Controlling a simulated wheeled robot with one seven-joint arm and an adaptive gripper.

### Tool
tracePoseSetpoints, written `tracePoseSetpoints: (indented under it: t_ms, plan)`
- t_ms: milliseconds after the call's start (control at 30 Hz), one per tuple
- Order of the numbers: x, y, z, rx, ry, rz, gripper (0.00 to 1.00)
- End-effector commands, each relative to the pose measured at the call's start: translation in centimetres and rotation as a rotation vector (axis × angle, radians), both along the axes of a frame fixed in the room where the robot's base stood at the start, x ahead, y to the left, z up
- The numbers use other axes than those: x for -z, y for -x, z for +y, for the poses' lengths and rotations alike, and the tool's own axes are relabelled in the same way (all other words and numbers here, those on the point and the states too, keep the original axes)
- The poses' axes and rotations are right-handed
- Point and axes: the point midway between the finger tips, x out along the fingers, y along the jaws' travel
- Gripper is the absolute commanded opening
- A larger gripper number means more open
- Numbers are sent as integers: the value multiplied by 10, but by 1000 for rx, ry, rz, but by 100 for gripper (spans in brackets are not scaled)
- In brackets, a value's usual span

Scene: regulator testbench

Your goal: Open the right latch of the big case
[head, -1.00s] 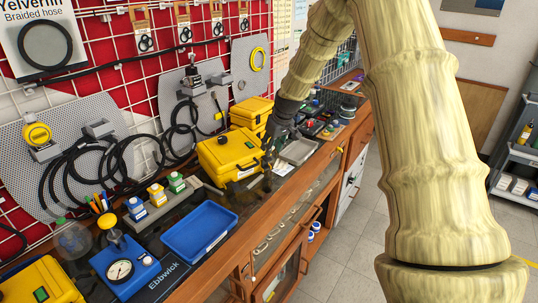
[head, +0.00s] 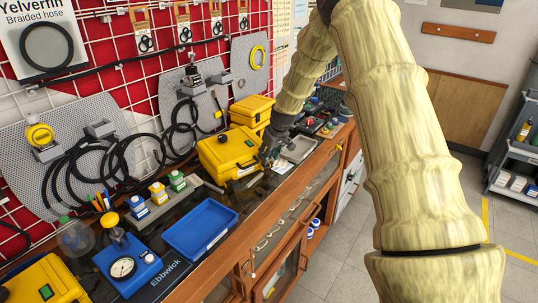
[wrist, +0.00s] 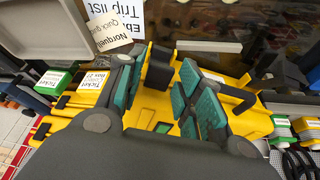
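The big yellow case (head: 222,152) stands shut on the bench, with a dark round knob or plug on its lid side. My gripper (head: 267,160) is at the right end of its front side, and it hides the right latch area in the head view. In the wrist view my gripper (wrist: 158,95) has its teal-padded fingers apart. The yellow case body (wrist: 148,108) shows between and beyond them. A black upright part (wrist: 158,68) of the case shows in the gap, possibly a latch. I cannot tell whether a finger touches it.
A smaller yellow case (head: 252,109) stands behind. A grey tray (head: 299,150) lies right of my gripper. A blue tray (head: 200,229) and small labelled bottles (head: 158,193) are to the left. White cards (wrist: 110,22) show near the fingers in the wrist view.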

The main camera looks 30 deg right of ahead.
Motion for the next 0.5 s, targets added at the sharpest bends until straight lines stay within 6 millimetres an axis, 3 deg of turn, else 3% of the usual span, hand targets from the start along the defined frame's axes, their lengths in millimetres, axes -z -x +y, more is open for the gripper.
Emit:
tracePoseSetpoints:
  t_ms: [33,200,500]
  plan:
    - [0,0,0,0,0,0,30]
    - [0,0,0,0,0,0,3]
    - [2,2,0,0,-2,-19,3]
